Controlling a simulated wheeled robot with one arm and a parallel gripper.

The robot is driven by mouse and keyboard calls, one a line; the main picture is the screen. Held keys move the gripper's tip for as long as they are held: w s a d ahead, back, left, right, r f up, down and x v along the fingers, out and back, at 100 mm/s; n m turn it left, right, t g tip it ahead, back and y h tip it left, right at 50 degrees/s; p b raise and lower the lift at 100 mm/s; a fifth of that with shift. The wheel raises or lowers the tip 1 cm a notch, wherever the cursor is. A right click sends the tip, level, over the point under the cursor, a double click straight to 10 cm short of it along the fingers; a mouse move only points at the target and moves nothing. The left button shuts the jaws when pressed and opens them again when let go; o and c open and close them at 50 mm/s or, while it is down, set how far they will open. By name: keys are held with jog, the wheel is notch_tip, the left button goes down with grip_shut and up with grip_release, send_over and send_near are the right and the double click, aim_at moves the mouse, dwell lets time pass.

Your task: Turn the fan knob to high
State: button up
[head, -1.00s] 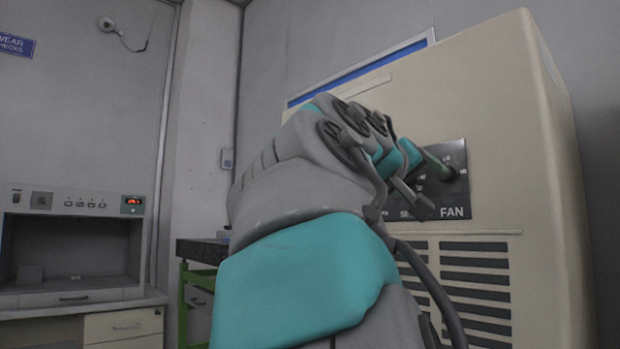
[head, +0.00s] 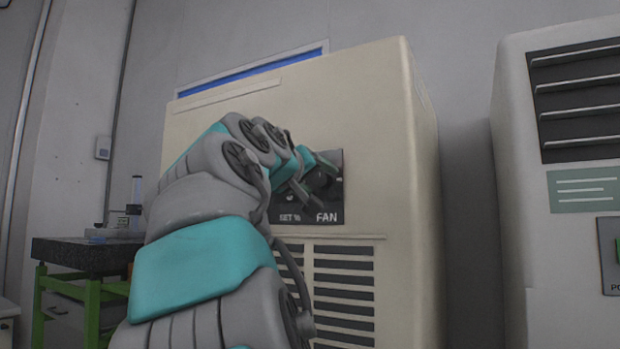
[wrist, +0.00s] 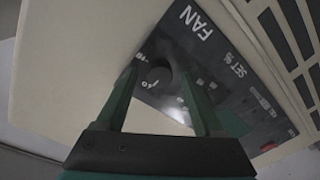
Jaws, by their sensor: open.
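The black control panel (head: 335,211) with the FAN label is on the front of a beige machine (head: 385,110). The panel also shows tilted in the wrist view (wrist: 222,75). The dark round fan knob (wrist: 157,80) is below the FAN label there, in line with the gap between my finger tips. My gripper (wrist: 160,72) is open, with one green finger on each side of the knob as seen. I cannot tell whether either finger touches it. In the head view my gripper (head: 322,187) is at the panel and covers much of it. The knob's setting is not readable.
A vent grille (head: 343,280) is below the panel. A grey cabinet (head: 515,200) with dark slats stands to the right, with a gap between. A dark-topped bench with green legs (head: 85,252) is at the left behind my arm.

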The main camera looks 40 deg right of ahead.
grip_shut()
dwell(0.5)
